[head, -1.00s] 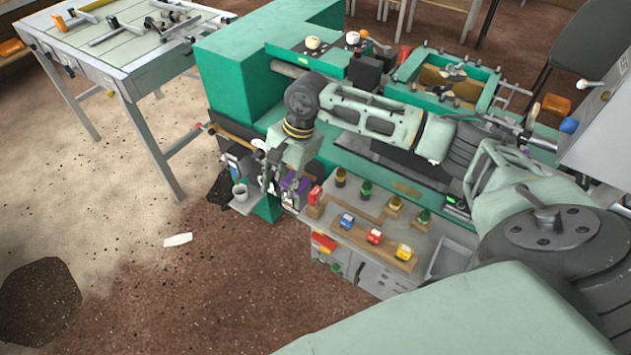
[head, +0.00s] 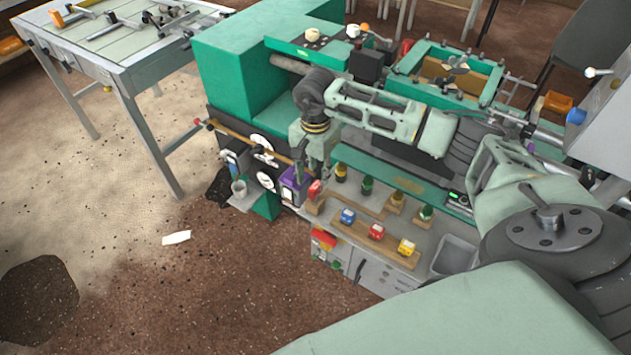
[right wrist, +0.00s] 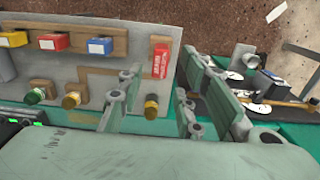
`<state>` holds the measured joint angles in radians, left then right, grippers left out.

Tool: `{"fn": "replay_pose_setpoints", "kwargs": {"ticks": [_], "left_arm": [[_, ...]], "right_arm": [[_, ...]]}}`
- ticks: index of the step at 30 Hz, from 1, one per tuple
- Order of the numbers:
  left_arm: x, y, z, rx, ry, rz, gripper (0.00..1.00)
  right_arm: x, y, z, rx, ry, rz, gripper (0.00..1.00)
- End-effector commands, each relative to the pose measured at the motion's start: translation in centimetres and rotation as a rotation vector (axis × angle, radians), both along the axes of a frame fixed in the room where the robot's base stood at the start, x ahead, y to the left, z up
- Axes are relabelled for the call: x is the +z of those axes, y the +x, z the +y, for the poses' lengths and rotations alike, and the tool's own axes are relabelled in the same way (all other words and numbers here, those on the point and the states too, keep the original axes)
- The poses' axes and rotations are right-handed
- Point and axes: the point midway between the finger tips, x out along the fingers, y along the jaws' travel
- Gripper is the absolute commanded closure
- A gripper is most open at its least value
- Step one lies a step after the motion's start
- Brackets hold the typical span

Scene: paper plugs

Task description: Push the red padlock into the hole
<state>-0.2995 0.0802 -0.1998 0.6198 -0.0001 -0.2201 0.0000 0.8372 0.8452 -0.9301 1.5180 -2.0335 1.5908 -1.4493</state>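A small upright red block with white lettering (head: 315,189) stands at the left end of the grey shelf, like a red padlock. It also shows in the right wrist view (right wrist: 160,62). A second red block with a white label (head: 376,232) sits on the wooden rail between a blue one (head: 347,216) and a yellow one (head: 406,247). My right gripper (head: 318,171) points down close by the lettered red block. In the right wrist view its fingers (right wrist: 160,86) are apart, with that block seen beyond the gap, apparently untouched. I cannot make out the hole. My left gripper is out of view.
A purple-topped box (head: 293,187) stands just left of the lettered block. Several yellow and green knobs (head: 366,186) stand on wooden strips behind the rail. A grey bin (head: 455,254) is at the shelf's right end. The floor in front is mostly clear.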

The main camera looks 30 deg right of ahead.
Motion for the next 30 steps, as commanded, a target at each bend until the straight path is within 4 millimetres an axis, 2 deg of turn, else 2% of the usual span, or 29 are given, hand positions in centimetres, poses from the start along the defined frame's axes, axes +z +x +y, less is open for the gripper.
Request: {"fn": "replay_pose_setpoints", "kwargs": {"ticks": [3, 14, 30], "left_arm": [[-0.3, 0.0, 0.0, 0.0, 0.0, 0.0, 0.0], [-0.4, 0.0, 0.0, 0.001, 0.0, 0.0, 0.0], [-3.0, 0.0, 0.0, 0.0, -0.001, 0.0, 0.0]], "right_arm": [[-0.6, 0.0, 0.0, 0.0, 0.0, -0.001, 0.67], [-0.7, 0.0, 0.0, 0.0, 0.0, -0.001, 0.67], [-3.3, 0.0, 0.0, -0.001, 0.002, -0.001, 0.67]]}}
